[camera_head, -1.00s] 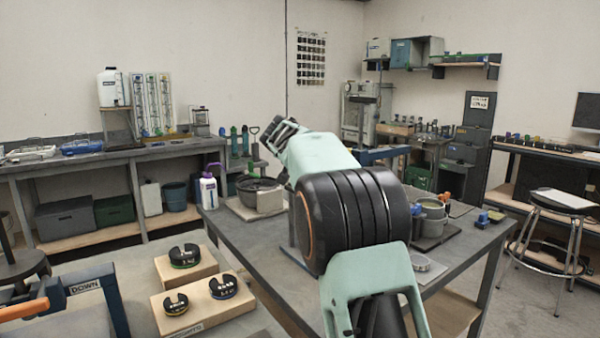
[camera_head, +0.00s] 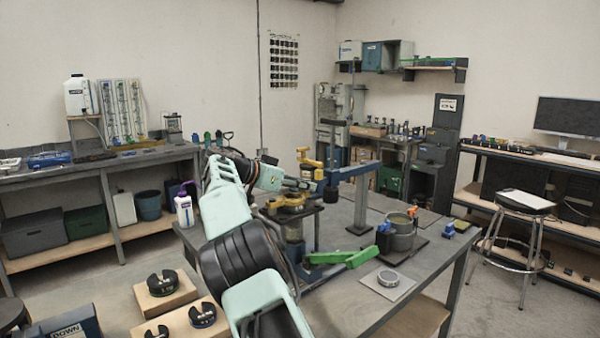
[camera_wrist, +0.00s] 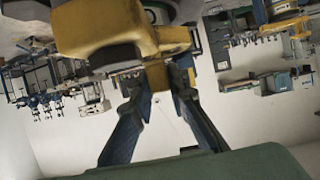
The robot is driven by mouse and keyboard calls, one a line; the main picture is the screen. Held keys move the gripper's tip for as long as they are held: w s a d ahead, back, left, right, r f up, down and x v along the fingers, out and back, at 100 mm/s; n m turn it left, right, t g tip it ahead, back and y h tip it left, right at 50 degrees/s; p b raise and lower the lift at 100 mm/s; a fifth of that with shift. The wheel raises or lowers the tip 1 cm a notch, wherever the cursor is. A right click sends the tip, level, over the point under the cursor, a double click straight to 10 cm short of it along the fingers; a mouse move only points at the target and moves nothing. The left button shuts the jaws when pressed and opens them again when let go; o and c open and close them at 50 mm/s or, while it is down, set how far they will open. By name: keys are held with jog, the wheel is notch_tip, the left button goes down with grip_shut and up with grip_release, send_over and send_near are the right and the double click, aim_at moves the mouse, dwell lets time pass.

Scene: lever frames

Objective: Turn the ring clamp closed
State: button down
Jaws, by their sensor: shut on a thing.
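The yellow ring clamp (camera_head: 290,203) sits on top of a cylindrical piece on the grey bench. My gripper (camera_head: 311,187) reaches over the clamp from the left in the head view. In the wrist view the clamp (camera_wrist: 110,32) fills the upper middle as a large yellow body with a dark underside. My gripper (camera_wrist: 168,72) has its two dark fingers converging on a small yellow block at the clamp's edge and is shut on it. The far side of the clamp is hidden, and I cannot tell how far the ring is turned.
A green lever (camera_head: 345,257) lies in front.

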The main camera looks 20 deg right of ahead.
jog(key=shift+s+d+m+g+p, duration=0.15)
jog(key=shift+s+m+g+p, duration=0.2)
jog(key=shift+g+p, duration=0.25)
jog(key=shift+s+f, duration=0.1)
jog(key=shift+s, duration=0.05)
jog(key=c, duration=1.8)
grip_release()
jog(key=shift+c, duration=0.2)
notch_tip(320, 180, up, 5)
send_over(272, 201)
jog(key=shift+f, duration=0.2)
